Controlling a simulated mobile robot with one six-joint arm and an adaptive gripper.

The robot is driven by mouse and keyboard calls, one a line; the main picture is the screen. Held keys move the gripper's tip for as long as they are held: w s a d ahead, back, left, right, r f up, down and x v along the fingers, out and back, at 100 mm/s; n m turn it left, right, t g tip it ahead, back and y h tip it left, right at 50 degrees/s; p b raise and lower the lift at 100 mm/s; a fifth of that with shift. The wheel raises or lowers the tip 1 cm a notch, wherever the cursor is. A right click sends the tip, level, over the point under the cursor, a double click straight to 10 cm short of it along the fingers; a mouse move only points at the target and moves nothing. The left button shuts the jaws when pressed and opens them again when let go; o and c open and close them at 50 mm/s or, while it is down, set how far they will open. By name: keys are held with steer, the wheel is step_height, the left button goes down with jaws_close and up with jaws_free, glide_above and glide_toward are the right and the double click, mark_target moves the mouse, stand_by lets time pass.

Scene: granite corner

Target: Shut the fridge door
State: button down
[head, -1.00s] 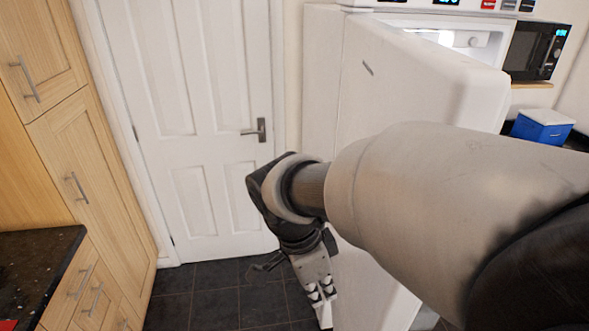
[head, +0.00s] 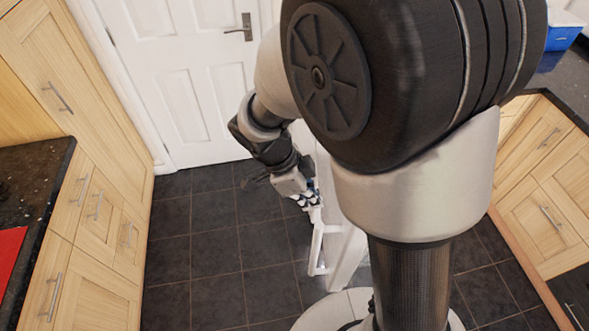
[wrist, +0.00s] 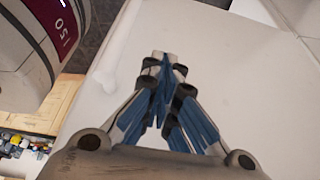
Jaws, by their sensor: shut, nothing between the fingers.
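The white fridge door (head: 347,258) stands open in the head view, seen nearly edge-on and largely hidden behind my arm. A white bracket-like part (head: 316,250) shows along its left side. My gripper (head: 313,203) is at the door's left side, close to its upper part. In the wrist view my gripper (wrist: 162,62) is shut and empty, its blue-and-black fingers together in front of a broad white surface, which looks like the fridge door (wrist: 250,110). I cannot tell whether the fingertips touch it. The fridge body is hidden behind my arm.
Wooden cabinets (head: 100,215) line the left, under a dark counter (head: 28,185). More wooden cabinets (head: 540,190) stand on the right. A closed white room door (head: 185,85) is at the back. Dark floor tiles (head: 215,260) are clear left of the fridge door.

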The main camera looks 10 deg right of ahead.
steer(key=shift+s+d+r, duration=0.1)
steer(key=shift+s+d, duration=0.05)
steer(key=shift+d, duration=0.65)
steer(key=shift+s+d+r, duration=0.1)
steer(key=shift+d, duration=0.65)
